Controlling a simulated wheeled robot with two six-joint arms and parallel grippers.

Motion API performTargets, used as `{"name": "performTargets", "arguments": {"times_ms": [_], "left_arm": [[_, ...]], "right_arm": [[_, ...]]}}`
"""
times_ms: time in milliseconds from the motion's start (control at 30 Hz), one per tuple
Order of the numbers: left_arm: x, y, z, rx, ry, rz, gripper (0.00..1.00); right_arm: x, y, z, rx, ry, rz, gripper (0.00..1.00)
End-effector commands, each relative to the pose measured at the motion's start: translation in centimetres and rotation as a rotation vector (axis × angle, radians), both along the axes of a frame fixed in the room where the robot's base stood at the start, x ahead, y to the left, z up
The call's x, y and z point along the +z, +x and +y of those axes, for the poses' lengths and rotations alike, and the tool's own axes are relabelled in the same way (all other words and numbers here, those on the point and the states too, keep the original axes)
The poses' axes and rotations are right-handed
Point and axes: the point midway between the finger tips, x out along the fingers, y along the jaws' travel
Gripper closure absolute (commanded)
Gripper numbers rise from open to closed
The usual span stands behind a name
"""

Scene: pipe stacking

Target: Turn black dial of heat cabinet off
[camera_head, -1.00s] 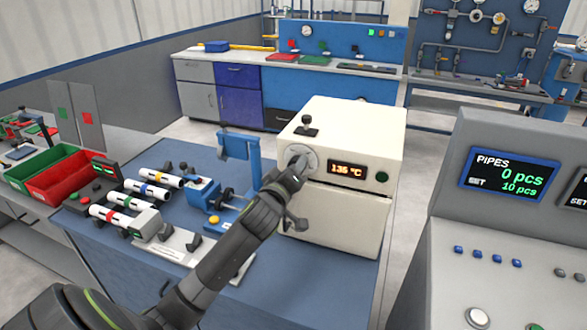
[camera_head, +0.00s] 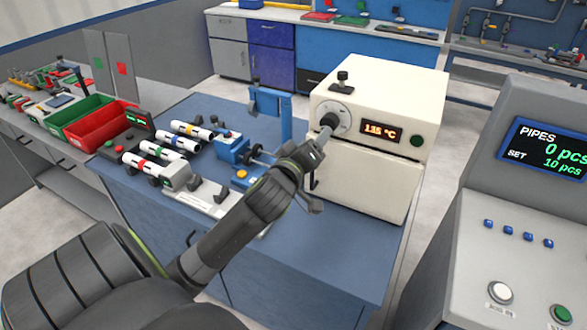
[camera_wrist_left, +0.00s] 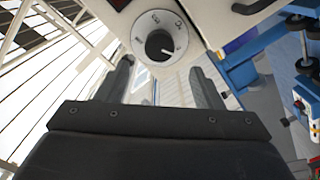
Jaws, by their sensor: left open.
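The heat cabinet (camera_head: 372,182) is a cream box with an orange display (camera_head: 381,132) that reads about 135 °C. Its black dial (camera_head: 329,120) sits on a round pale plate at the front's upper left. In the left wrist view the black dial (camera_wrist_left: 159,45) shows with its round scale, and its pointer is tilted toward the lower right. My left gripper (camera_wrist_left: 160,70) is open and empty, with its fingers spread below the dial in that view and apart from it. In the head view the left gripper (camera_head: 322,143) is just in front of the dial. My right gripper is not in view.
A green button (camera_head: 417,141) is right of the display, and a black knob (camera_head: 343,80) stands on top. A blue fixture (camera_head: 270,108) and several banded pipes (camera_head: 158,150) are left of the cabinet. A grey console (camera_head: 470,240) stands at right.

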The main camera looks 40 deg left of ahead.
Motion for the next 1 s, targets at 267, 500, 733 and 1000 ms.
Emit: {"name": "performTargets", "arguments": {"times_ms": [267,500,733,1000], "left_arm": [[-0.3,-5.5,-1.3,-0.001,-0.002,0.002,0.4],[-0.1,-8.6,-2.1,0.001,-0.002,0.002,0.4],[0.0,-9.4,-2.3,0.001,-0.002,0.002,0.4],[0.0,-9.3,-2.3,0.001,-0.002,0.002,0.4]], "right_arm": [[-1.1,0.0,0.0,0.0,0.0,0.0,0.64],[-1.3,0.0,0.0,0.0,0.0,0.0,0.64],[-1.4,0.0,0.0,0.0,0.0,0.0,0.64],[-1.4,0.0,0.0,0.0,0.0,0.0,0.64]]}}
